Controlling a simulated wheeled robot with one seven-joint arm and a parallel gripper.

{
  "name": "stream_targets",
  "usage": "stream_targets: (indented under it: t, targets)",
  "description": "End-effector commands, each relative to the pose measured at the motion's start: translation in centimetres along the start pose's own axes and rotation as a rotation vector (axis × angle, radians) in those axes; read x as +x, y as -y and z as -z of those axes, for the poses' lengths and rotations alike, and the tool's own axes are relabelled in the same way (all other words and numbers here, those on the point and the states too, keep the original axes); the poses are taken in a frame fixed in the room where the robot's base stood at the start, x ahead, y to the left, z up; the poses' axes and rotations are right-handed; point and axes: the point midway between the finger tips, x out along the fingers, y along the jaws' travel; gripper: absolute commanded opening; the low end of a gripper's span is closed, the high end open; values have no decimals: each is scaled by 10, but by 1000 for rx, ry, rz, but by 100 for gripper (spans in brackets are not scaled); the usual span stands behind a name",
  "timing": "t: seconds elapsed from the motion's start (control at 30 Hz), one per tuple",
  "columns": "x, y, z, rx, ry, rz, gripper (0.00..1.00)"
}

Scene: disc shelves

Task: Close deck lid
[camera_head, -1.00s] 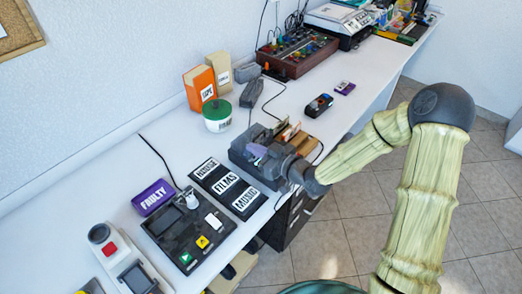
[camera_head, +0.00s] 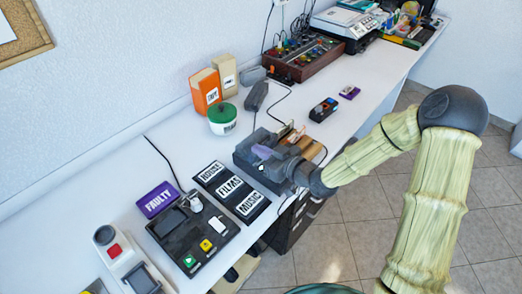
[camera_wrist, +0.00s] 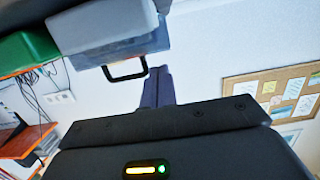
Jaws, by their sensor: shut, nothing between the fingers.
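The black deck (camera_head: 195,240) with green and yellow buttons lies on the white table at the lower left of the head view. A dark flap (camera_head: 172,221), perhaps its lid, is at its upper left; its angle is unclear. My gripper (camera_head: 264,152) is well to the right of the deck, above or against a dark grey box, apart from the deck. In the wrist view my dark purple fingers (camera_wrist: 158,88) are together with nothing between them. The deck cannot be made out in the wrist view.
A label board (camera_head: 230,189) lies between deck and gripper. A purple FAULTY box (camera_head: 158,199) is behind the deck. A green-lidded tub (camera_head: 222,119) and orange binder (camera_head: 206,91) stand near the wall. A grey-white device (camera_head: 120,262) is left of the deck.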

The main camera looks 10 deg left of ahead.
Motion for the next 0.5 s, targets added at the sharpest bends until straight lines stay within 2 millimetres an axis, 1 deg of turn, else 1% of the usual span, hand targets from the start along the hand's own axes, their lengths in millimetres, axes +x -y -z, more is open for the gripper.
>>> stream_targets:
  t: [0.03,0.1,0.13,0.17,0.4,0.5]
  targets:
    - [-2,0,17,-4,-7,0,0]
    - [-4,0,26,-5,-13,-1,0]
    - [-11,-1,14,-2,-10,-3,0]
    - [-17,-1,10,-2,-10,-3,0]
    - [-58,-1,-12,-4,-15,-4,0]
    - [-73,-1,-19,-7,-17,-2,0]
